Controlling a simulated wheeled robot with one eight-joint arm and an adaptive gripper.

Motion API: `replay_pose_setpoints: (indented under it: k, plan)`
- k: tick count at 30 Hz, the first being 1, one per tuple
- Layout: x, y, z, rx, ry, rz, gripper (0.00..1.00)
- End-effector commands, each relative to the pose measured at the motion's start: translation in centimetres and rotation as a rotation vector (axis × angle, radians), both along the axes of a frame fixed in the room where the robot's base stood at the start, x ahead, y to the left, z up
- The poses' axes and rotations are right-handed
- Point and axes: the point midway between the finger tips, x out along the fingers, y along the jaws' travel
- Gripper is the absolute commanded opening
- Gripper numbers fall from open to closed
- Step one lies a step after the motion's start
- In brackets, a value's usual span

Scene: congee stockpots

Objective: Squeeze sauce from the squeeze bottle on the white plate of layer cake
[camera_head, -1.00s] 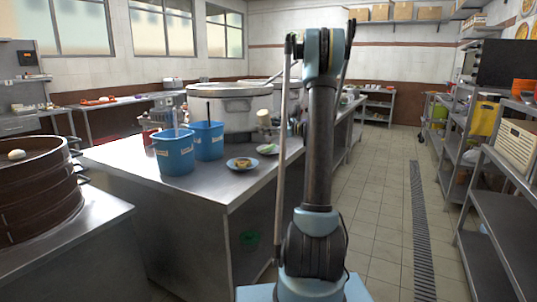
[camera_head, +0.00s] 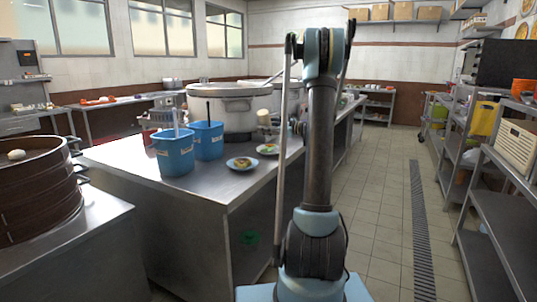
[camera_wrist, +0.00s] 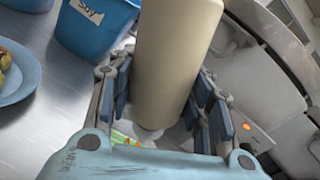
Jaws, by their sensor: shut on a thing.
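The squeeze bottle (camera_head: 263,117) is plain beige and is held above the counter, its wide end up and tilted to the left. In the wrist view, the bottle (camera_wrist: 176,60) stands between the fingers of my gripper (camera_wrist: 165,105), which is shut on it. Its lower end points toward the white plate (camera_head: 261,151), which carries food with green and orange colours. In the wrist view a little of this food (camera_wrist: 124,139) shows below the bottle; the nozzle tip is hard to make out. In the head view my arm hides most of my gripper.
A blue plate (camera_head: 231,166) with yellow-brown food lies nearer on the steel counter (camera_head: 215,187). Two blue tubs (camera_head: 175,155) stand to the left. A large pot (camera_head: 240,110) stands behind. A steamer (camera_head: 38,195) is at far left.

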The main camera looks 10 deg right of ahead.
Motion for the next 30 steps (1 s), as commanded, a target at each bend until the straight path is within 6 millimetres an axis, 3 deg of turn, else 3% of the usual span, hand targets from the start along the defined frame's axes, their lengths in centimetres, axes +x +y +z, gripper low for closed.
replay_pose_setpoints:
  k: [17, 23, 30]
  plan:
    - [0.0, 0.0, 3.0, 0.0, 0.0, 0.0, 0.35]
    - [-0.5, 0.4, 2.5, -0.048, -0.068, -0.001, 0.35]
    - [-2.0, 1.4, 0.8, -0.21, -0.291, -0.001, 0.35]
